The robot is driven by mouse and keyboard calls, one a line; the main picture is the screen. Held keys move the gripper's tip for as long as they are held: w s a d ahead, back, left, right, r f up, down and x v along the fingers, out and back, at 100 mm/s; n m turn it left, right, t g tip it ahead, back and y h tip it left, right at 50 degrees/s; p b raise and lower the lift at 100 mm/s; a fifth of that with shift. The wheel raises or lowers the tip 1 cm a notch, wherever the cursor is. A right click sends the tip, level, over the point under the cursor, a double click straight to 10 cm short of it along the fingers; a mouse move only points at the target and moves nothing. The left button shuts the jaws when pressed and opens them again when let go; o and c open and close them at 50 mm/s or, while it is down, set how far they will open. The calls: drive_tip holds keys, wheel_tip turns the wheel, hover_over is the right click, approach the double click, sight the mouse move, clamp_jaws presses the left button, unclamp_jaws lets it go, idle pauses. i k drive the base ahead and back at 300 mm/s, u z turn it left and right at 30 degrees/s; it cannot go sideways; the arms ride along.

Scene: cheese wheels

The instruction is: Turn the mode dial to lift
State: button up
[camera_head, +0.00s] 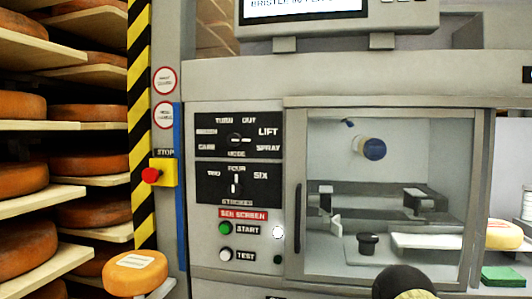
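The mode dial (238,140) is a small dark knob on the upper black panel (215,150) of the grey machine. Its pale pointer mark lies roughly level; I cannot tell which end is the pointing end. Labels around it read TURN, OUT, LIFT, SPRAY and CARE, with MODE below. LIFT (268,131) is at the upper right of the dial. One label at the left is too blurred to read.
A strokes dial (236,184) sits just below. Under it are a green start button (225,228) and a test button (226,254). A red stop button (151,175) juts out at left. A windowed door with a handle (298,218) is at right. Cheese shelves (45,125) stand left.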

sight(234, 140)
drive_tip(key=z, duration=2.1)
drive_tip(key=k, duration=1.05)
drive_tip(key=u, duration=1.8)
drive_tip(key=i, duration=0.5)
drive_tip(key=z, duration=0.05)
